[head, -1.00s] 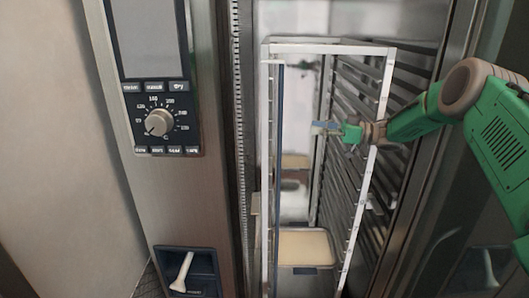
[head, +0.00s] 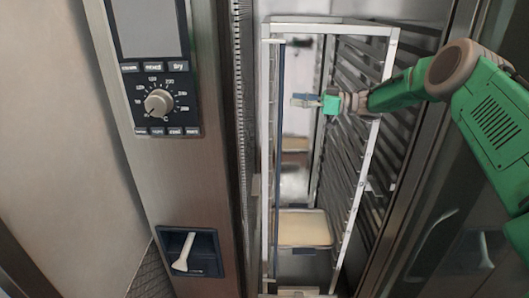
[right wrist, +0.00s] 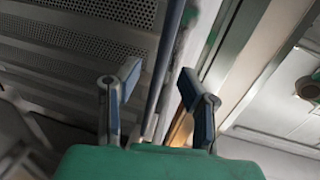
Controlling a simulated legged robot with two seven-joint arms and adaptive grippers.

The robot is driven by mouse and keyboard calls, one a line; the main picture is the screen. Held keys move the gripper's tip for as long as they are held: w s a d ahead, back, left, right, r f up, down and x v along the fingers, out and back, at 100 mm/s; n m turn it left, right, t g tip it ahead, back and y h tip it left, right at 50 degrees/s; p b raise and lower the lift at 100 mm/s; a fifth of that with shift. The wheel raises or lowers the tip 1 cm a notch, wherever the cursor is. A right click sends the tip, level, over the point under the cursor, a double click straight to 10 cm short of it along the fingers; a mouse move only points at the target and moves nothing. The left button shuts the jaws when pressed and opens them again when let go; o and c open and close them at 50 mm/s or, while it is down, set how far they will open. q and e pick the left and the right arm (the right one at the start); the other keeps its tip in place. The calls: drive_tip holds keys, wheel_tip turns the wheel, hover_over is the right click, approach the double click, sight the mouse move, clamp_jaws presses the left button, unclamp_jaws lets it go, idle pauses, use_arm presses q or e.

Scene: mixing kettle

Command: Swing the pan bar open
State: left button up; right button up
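The pan bar (head: 279,170) is a thin dark blue upright bar at the front left of a silver rack (head: 330,28) inside the oven. It stands close along the rack's left front post. My right gripper (head: 298,100) is in front of the rack opening, just right of the bar, its fingers pointing left toward it. In the right wrist view the gripper (right wrist: 155,85) is open, and the bar (right wrist: 168,50) runs lengthwise beyond and between the fingertips. I cannot tell whether they touch. My left gripper is not in view.
Trays (head: 300,228) sit low in the rack. The oven's control panel with a round knob (head: 158,103) and a white-handled switch (head: 184,252) is on the left. The oven's right frame stands close to my right arm.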

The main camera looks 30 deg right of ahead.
sight(281, 97)
drive_tip(key=b+x, duration=0.1)
drive_tip(key=x, duration=0.3)
drive_tip(key=shift+w+a+f+b, duration=0.1)
drive_tip(key=shift+w+a+b, duration=0.15)
drive_tip(key=shift+a+b, duration=0.15)
drive_tip(key=shift+a+r+p, duration=0.1)
drive_tip(key=shift+r+p, duration=0.2)
drive_tip(key=shift+p, duration=0.1)
clamp_jaws()
